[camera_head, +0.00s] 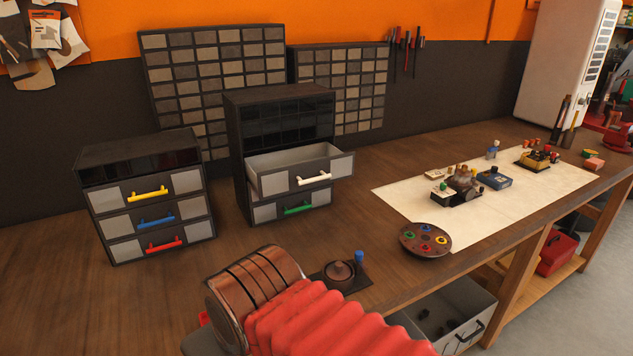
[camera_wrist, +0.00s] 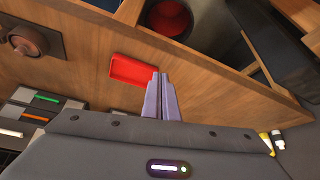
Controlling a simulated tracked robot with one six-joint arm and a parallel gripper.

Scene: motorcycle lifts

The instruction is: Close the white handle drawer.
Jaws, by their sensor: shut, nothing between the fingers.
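The drawer with the white handle (camera_head: 314,179) is pulled out of the taller dark cabinet (camera_head: 238,150) in the head view. It sits above a drawer with a green handle (camera_head: 297,208), which looks shut. My gripper (camera_wrist: 158,76) shows in the wrist view, with its two narrow fingers together and nothing between them. It is over the wooden bench, away from the drawers. A white bar (camera_wrist: 10,134) at the left edge of the wrist view may be the white handle. The head view does not show my gripper.
A shorter cabinet (camera_head: 145,155) with yellow, blue and red handles stands to the left. A knobbed base (camera_head: 340,273) is on the bench in front. A pale mat (camera_head: 400,195) with parts lies right. A red tray (camera_wrist: 128,70) is beside my fingers.

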